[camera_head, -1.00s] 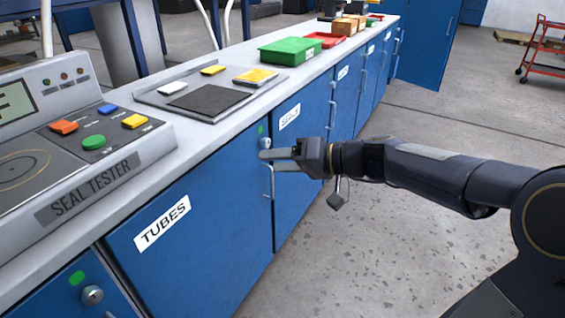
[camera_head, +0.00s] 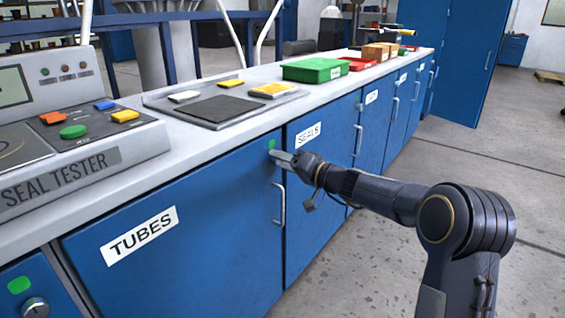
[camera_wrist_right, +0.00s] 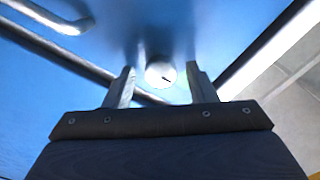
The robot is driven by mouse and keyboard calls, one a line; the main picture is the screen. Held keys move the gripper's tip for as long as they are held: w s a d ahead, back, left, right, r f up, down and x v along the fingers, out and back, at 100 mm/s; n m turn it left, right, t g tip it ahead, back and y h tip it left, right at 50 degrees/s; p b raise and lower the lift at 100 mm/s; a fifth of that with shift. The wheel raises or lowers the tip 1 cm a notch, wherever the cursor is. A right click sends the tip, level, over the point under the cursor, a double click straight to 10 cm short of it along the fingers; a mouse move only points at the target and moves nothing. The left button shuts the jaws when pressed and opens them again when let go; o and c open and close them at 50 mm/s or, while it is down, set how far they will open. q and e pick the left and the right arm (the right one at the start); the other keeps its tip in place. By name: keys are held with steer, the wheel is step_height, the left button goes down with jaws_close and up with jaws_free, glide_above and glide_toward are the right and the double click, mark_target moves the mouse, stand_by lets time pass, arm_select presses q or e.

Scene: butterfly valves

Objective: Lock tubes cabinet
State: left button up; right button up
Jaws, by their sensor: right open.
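The blue tubes cabinet door (camera_head: 190,255) is shut and carries a white TUBES label (camera_head: 139,236). A green marker (camera_head: 271,145) is at its upper right corner, with a metal handle (camera_head: 280,205) below. My right gripper (camera_head: 277,157) is at that corner, just below the green marker, and hides the lock in the head view. In the right wrist view the round silver lock knob (camera_wrist_right: 160,74) with a dark slot shows between the tips of the open right gripper (camera_wrist_right: 160,69). I cannot tell whether the fingers touch it. My left gripper is out of view.
The seal tester (camera_head: 75,150) and a grey tray (camera_head: 225,104) stand on the counter above. The seals cabinet (camera_head: 320,180) adjoins on the right. Another lock knob (camera_head: 36,307) is at lower left. The floor (camera_head: 385,250) at right is clear.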

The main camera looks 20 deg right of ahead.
steer(key=shift+w+a, duration=0.2)
steer(key=c, duration=1)
